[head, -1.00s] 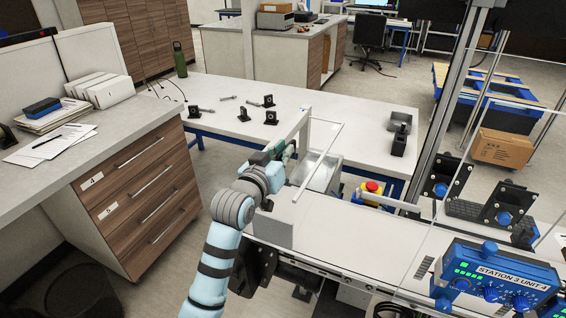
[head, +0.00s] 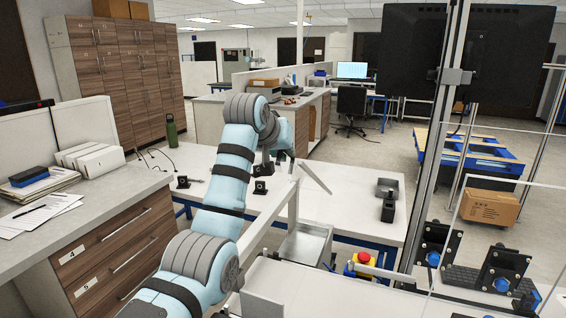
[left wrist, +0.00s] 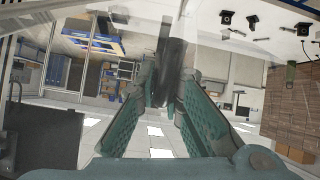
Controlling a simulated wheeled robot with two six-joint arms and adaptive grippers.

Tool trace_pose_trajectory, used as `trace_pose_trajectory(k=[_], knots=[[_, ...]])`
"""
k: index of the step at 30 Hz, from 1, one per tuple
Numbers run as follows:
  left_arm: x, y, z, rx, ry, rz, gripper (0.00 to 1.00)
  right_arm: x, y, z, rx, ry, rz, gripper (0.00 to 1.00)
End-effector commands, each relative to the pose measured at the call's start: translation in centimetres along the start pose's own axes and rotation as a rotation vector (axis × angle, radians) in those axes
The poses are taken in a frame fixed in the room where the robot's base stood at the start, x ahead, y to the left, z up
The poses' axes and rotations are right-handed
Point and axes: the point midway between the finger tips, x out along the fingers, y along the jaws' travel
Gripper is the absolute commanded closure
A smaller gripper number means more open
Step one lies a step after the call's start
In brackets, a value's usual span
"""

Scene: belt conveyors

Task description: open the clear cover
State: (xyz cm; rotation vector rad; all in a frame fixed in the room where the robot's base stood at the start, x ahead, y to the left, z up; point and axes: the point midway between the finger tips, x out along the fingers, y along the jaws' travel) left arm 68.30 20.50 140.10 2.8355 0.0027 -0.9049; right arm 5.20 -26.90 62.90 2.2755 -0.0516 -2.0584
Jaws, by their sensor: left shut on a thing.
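The clear cover (head: 312,178) stands raised above the near end of the conveyor in the head view, seen mainly by its pale frame edges. Its clear pane is hard to make out. My left gripper (head: 284,152) is at the cover's upper part, partly hidden behind my own wrist. In the left wrist view, the fingers of my left gripper (left wrist: 168,78) are closed around a dark rounded bar, which looks like the cover's handle (left wrist: 174,45). My right gripper is not in view.
A grey metal box (head: 305,243) and a red stop button on a yellow base (head: 363,258) are beside the conveyor (head: 335,292). A white table (head: 345,215) with small black parts lies behind. A drawer cabinet (head: 115,245) stands left, and a metal post (head: 432,150) rises right.

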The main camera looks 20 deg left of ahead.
Motion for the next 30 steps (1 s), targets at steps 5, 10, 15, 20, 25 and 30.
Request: trace_pose_trajectory(k=[5,10,15,20,25,30], knots=[[0.1,-0.1,-0.2,-0.002,-0.010,-0.005,1.00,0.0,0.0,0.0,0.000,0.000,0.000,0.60],[0.1,-0.1,-0.2,-0.002,-0.010,-0.005,1.00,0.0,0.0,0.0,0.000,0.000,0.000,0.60],[0.1,-0.1,-0.1,-0.002,-0.009,-0.005,0.77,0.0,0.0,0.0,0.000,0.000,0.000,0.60],[0.1,-0.1,-0.1,-0.001,-0.009,-0.004,0.70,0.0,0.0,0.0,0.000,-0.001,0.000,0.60],[0.1,0.0,-0.2,-0.001,-0.008,-0.003,0.70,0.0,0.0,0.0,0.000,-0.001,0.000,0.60],[-1.8,0.0,-0.3,-0.001,-0.003,-0.002,0.70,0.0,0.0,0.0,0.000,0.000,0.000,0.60]])
